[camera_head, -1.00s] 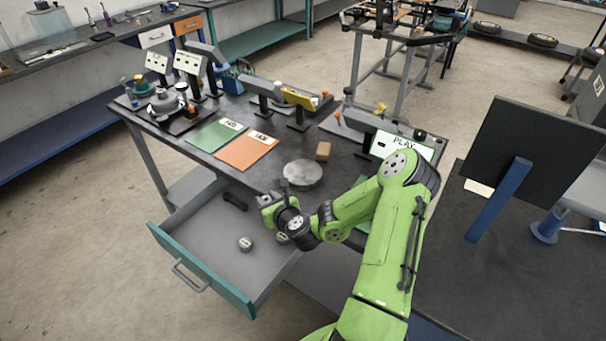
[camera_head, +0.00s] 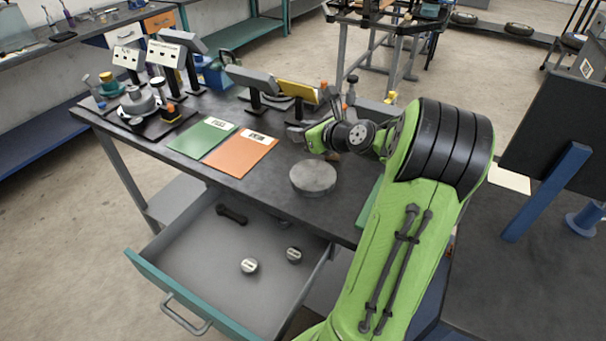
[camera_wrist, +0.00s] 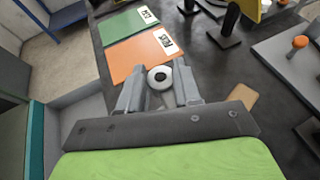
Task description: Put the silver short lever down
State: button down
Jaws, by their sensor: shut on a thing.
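My gripper (camera_head: 298,133) is over the workbench, behind the round grey disc and to the right of the orange mat. In the wrist view its two grey fingers (camera_wrist: 159,88) are closed around a small silver round piece with a dark centre, which I take to be the silver short lever (camera_wrist: 159,77). Only its round end shows clearly; the rest is hidden between the fingers. In the head view the held piece is too small to make out. I cannot tell whether it touches the bench.
The round grey disc (camera_head: 313,178) lies near the bench front. The orange mat (camera_head: 240,157) and green mat (camera_head: 203,138) lie left. Stands with a yellow panel (camera_head: 298,91) rise behind. The open drawer (camera_head: 190,270) holds two round metal pieces and a dark bar (camera_head: 231,215).

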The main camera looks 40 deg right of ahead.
aim_at(303, 171)
notch_tip(303, 171, down, 10)
jog(key=b, duration=0.4)
jog(key=shift+s+b, duration=0.1)
jog(key=shift+b, duration=0.3)
jog(key=shift+r, duration=0.15)
jog(key=c, duration=0.8)
grip_release()
